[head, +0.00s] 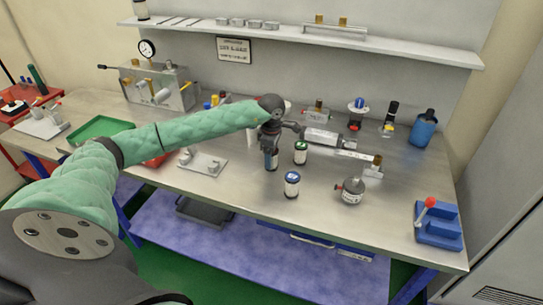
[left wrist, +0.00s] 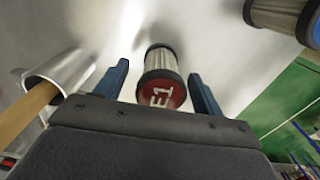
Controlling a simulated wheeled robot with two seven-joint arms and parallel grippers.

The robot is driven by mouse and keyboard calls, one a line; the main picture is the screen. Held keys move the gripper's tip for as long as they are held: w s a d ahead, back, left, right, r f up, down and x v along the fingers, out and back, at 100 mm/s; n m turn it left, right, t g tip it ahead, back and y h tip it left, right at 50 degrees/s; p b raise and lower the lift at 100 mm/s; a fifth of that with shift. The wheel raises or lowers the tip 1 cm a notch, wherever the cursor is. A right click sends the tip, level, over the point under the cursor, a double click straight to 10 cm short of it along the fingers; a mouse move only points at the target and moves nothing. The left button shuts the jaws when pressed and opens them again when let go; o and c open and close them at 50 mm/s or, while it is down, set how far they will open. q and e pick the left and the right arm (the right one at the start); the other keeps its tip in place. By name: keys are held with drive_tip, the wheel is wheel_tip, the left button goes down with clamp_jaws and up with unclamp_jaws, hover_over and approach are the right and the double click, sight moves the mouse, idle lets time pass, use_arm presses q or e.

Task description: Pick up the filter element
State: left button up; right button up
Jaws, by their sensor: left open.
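In the left wrist view a filter element (left wrist: 162,62) with pleated pale sides, dark rims and a red end cap with white lettering lies between the two blue fingers. My left gripper (left wrist: 158,78) is open, with a gap visible on each side of it. In the head view my left gripper (head: 271,165) points down over the middle of the bench and hides what is behind it. A green-topped filter element (head: 300,155) stands just right of it, and a blue-topped one (head: 291,188) stands nearer the front. My right gripper is not in view.
The bench (head: 240,200) is clear along its front edge. A grey round housing (head: 351,191) and a blue fixture with a red-knobbed lever (head: 437,228) stand to the right. A metal plate with posts (head: 203,163) and a green tray (head: 98,131) lie to the left.

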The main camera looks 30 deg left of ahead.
use_arm(q)
drive_tip(key=shift+f, duration=0.15)
drive_tip(key=c, duration=1)
drive_tip(key=shift+c, duration=0.3)
